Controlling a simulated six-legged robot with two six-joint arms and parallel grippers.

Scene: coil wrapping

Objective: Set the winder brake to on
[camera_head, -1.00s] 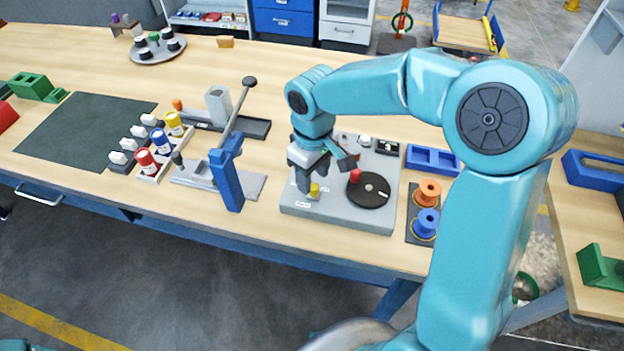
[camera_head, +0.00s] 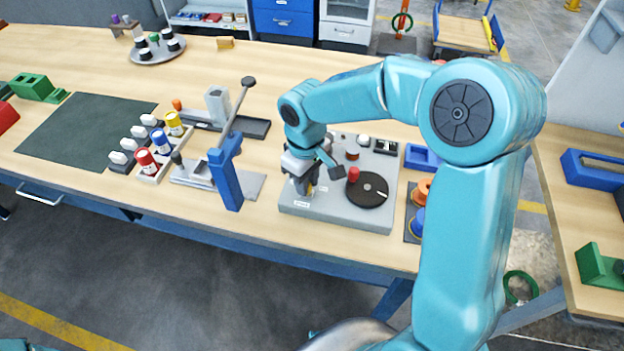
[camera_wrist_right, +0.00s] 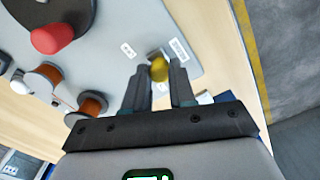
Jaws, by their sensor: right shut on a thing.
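The winder (camera_head: 335,218) is a grey base plate on the bench. It carries a black disc (camera_head: 372,192) with a red knob (camera_head: 353,174). My right gripper (camera_head: 307,191) is down at the plate's left part, left of the disc. In the right wrist view a yellow knob (camera_wrist_right: 158,69) sits between its fingertips, near two small white labels (camera_wrist_right: 128,50). The gripper is shut on this yellow knob. In the head view the fingers mostly hide the knob, and I cannot read the labels or tell the brake's setting. My left gripper is not in view.
A blue lever post (camera_head: 226,175) on a grey plate stands left of the winder. Orange and blue spools (camera_head: 419,222) stand to its right, partly behind my right arm. Red, blue and yellow-topped bottles (camera_head: 147,162) stand farther left. The front bench strip is clear.

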